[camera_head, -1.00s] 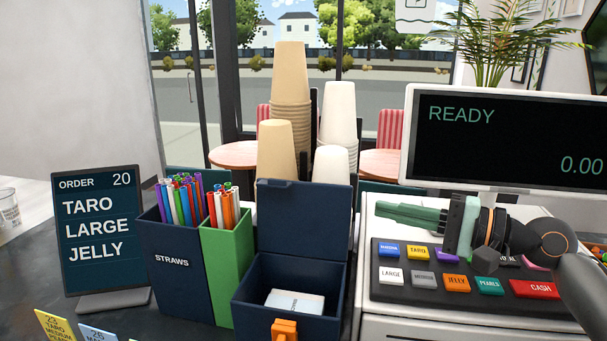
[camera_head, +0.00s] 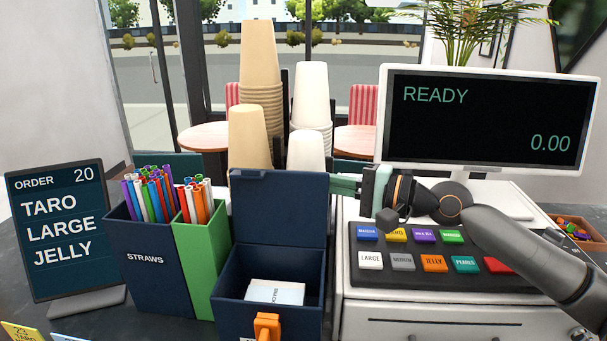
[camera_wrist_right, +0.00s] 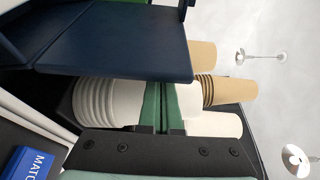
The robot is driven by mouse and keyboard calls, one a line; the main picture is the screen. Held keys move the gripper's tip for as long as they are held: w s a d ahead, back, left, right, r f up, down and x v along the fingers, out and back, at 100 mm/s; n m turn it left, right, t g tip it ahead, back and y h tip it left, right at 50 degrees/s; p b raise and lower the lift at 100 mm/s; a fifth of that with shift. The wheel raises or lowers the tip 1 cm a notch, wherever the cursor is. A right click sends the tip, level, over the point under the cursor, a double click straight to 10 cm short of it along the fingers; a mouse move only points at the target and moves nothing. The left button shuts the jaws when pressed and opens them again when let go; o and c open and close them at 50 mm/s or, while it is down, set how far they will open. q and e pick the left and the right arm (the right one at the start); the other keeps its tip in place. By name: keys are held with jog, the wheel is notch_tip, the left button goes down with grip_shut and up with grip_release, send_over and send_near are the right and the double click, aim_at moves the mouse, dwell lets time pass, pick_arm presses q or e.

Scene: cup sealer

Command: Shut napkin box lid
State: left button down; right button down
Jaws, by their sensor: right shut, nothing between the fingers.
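The navy napkin box (camera_head: 243,308) stands open in the head view, with white napkins (camera_head: 275,292) inside. Its lid (camera_head: 280,208) stands up at the back. An orange piece (camera_head: 267,327) is at the box's front. My right gripper (camera_head: 345,185) is shut and empty, with its green fingers at the lid's right edge. Their tips look partly hidden by the lid; I cannot tell whether they touch it. In the right wrist view the shut fingers (camera_wrist_right: 161,105) are beside the navy lid (camera_wrist_right: 120,40), with cups beyond. My left gripper is not in view.
Straw holders (camera_head: 155,270) stand directly left of the box. Stacks of beige cups (camera_head: 261,70) and white cups (camera_head: 310,95) rise behind the lid. The register (camera_head: 480,120) and its button panel (camera_head: 440,275) are on the right, under my right arm.

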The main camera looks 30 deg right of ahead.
jog(key=shift+w+a+r+p, duration=0.15)
jog(key=shift+w+a+p, duration=0.2)
jog(key=shift+w, duration=0.2)
jog(key=shift+w+a+f+p, duration=0.2)
jog(key=shift+w+a+p, duration=0.2)
jog(key=shift+w, duration=0.15)
